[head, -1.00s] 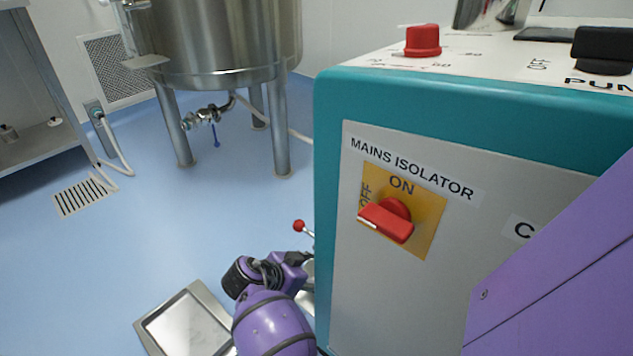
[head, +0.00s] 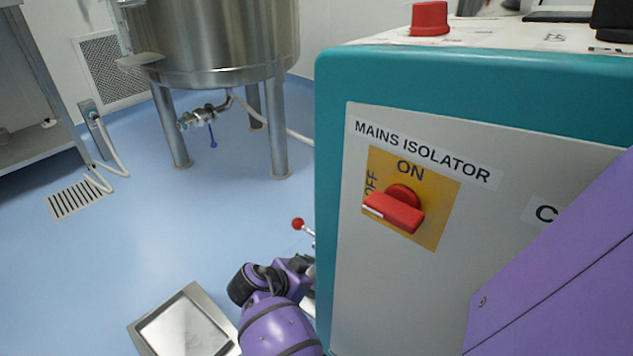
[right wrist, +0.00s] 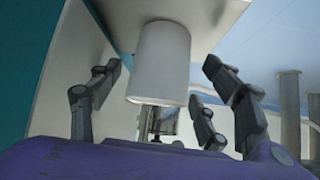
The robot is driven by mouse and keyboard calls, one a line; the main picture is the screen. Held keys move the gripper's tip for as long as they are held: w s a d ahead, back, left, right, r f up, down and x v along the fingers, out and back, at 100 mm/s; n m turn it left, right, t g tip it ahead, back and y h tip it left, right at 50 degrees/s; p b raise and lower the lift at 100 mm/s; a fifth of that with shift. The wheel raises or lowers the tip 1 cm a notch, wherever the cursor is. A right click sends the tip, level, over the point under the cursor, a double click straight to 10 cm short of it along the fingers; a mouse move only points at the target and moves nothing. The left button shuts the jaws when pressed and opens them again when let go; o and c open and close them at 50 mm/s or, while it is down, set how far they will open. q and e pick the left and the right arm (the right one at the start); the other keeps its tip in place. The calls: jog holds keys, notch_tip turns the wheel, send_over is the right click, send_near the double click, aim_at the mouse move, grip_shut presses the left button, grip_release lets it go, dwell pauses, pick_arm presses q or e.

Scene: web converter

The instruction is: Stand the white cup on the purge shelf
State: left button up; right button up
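The white cup (right wrist: 160,65) shows in the right wrist view, between the fingers of my right gripper (right wrist: 161,67). The fingers are spread, with a visible gap on each side of the cup. The cup's one end meets a pale flat surface (right wrist: 165,10) at the picture's top; I cannot tell whether this is the purge shelf. In the head view a purple arm comes up from the bottom edge beside the machine, and its gripper end is mostly hidden there. The cup cannot be made out in the head view. My left gripper is not in view.
The teal and grey machine (head: 345,290) with a red mains isolator switch (head: 398,208) fills the right. A red-knobbed lever (head: 298,224) pokes out at its left edge. A steel tray (head: 150,318) lies low at left. A steel tank (head: 215,45) stands behind on open blue floor.

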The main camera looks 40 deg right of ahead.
pick_arm(q)
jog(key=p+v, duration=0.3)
jog(key=p, duration=0.1)
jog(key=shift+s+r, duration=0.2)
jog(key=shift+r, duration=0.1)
pick_arm(e)
jog(key=v, duration=1.2)
